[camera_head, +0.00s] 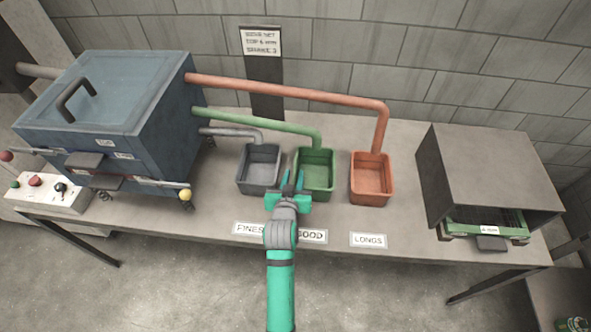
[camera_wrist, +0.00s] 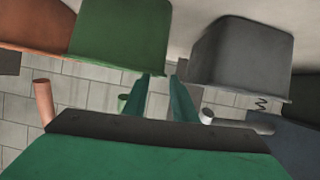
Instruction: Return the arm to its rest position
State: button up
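My gripper (camera_head: 293,182) is at the end of my green and grey arm, over the front of the table between the grey bin (camera_head: 259,168) and the green bin (camera_head: 314,174). In the wrist view its two fingers (camera_wrist: 164,98) stand apart with a gap between them and nothing held. The wrist view shows the green bin (camera_wrist: 118,35) to the left of the fingers and the grey bin (camera_wrist: 240,58) to the right. My arm reaches forward from the bottom of the head view and partly covers the labels on the table's front.
A blue machine (camera_head: 105,120) with a handled lid stands at the left; its pipes lead to the grey, green and orange bins (camera_head: 371,178). A grey hood (camera_head: 485,175) over a green tray stands at the right. A control box (camera_head: 45,193) sits at the far left.

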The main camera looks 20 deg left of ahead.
jog(key=v, duration=0.4)
jog(key=shift+m+t+h, duration=0.5)
jog(key=shift+m, duration=0.2)
jog(key=s+d+f, duration=0.1)
jog(key=s+d, duration=0.1)
jog(key=s+d+f, duration=0.1)
jog(key=s+d, duration=0.2)
jog(key=s+d+f, duration=0.1)
jog(key=s+d, duration=0.2)
jog(key=shift+s+f, duration=0.1)
jog(key=s+d+r+h, duration=0.1)
jog(key=s+d, duration=0.3)
jog(key=s, duration=0.5)
jog(key=s+d+r+m, duration=0.1)
jog(key=s+d, duration=0.3)
jog(key=s, duration=0.4)
jog(key=s+d+r+m+t+h, duration=0.1)
jog(key=s+d+r, duration=0.2)
jog(key=s, duration=0.6)
jog(key=shift+s+d+h, duration=0.3)
jog(key=shift+d, duration=0.25)
